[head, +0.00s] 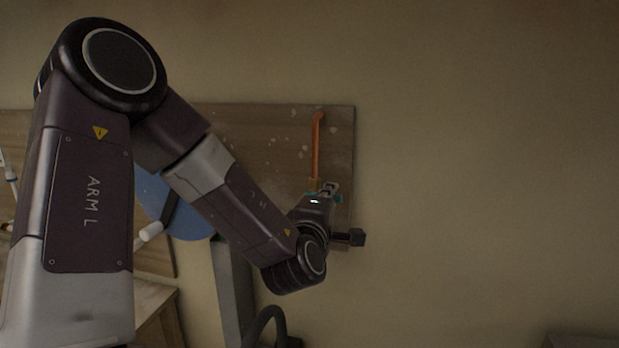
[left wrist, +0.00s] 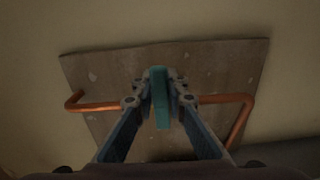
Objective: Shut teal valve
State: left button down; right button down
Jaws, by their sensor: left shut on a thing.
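The teal valve handle (left wrist: 161,99) shows in the left wrist view as an upright teal bar between my left gripper's fingertips (left wrist: 161,90). The fingers are shut on it. Copper pipe (left wrist: 100,106) runs out to both sides of the valve, and the handle lies across the pipe's line. In the head view my left gripper (head: 327,192) is at the right part of the wooden board, with a bit of teal (head: 338,198) showing beside it. The orange-copper pipe (head: 317,145) rises above it. Most of the valve is hidden by the gripper there. My right gripper is not in view.
The wooden board (head: 270,140) is fixed to a plain plaster wall (head: 480,150). A blue round thing (head: 187,212) and a white roller-like thing (head: 150,232) are behind my left arm. A wooden surface (head: 150,300) is at lower left.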

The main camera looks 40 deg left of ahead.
pick_arm(q)
jog(key=c, duration=2)
grip_release()
jog(key=shift+f, duration=0.2)
jog(key=shift+o, duration=0.2)
jog(key=shift+s+d+r, duration=0.1)
jog(key=shift+s+r, duration=0.1)
jog(key=shift+s, duration=0.05)
jog(key=shift+s+d+f, duration=0.1)
jog(key=shift+s+d, duration=0.25)
jog(key=shift+s, duration=0.2)
jog(key=b+v, duration=0.2)
jog(key=v, duration=0.3)
jog(key=shift+s+d, duration=0.15)
jog(key=shift+s, duration=0.1)
